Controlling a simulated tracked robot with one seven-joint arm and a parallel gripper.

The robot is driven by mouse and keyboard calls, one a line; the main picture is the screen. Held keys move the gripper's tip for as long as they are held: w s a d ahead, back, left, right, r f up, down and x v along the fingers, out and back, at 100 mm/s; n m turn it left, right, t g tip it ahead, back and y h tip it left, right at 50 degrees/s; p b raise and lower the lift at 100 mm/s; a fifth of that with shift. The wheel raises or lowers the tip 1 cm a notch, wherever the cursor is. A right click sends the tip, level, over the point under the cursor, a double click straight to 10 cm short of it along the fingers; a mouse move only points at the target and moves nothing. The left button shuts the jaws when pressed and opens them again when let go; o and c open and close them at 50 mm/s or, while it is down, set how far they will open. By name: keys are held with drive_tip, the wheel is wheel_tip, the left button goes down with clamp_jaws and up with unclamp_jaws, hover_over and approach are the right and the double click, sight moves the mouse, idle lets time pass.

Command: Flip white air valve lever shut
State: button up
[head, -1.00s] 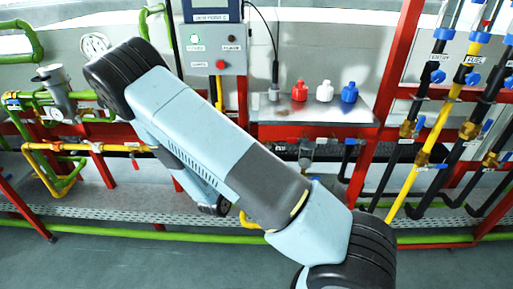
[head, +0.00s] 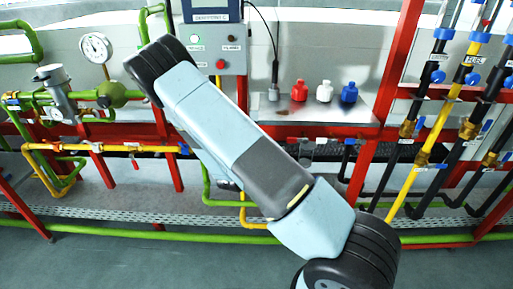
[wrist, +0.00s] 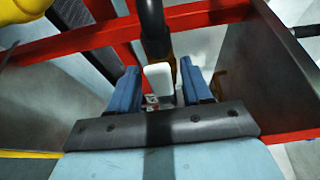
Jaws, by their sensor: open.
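In the wrist view, my gripper (wrist: 159,70) is open, with its two blue fingers spread apart. A white lever-like piece (wrist: 159,77) shows between the fingers, just below a dark upright pipe (wrist: 153,25). I see a gap on each side of it, and I cannot tell whether a finger touches it. In the head view my arm slants across the middle and hides my gripper and the spot where it is. I cannot tell the lever's exact angle.
Red frame bars (wrist: 205,16) and grey plates stand close around my gripper. In the head view, a shelf (head: 345,110) holds red, white and blue bottles. A control box (head: 220,47) is behind my arm. Yellow and black pipes (head: 440,120) run at right.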

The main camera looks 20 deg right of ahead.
clamp_jaws()
idle(0.3)
drive_tip(key=shift+a+f, duration=0.1)
drive_tip(key=shift+a, duration=0.15)
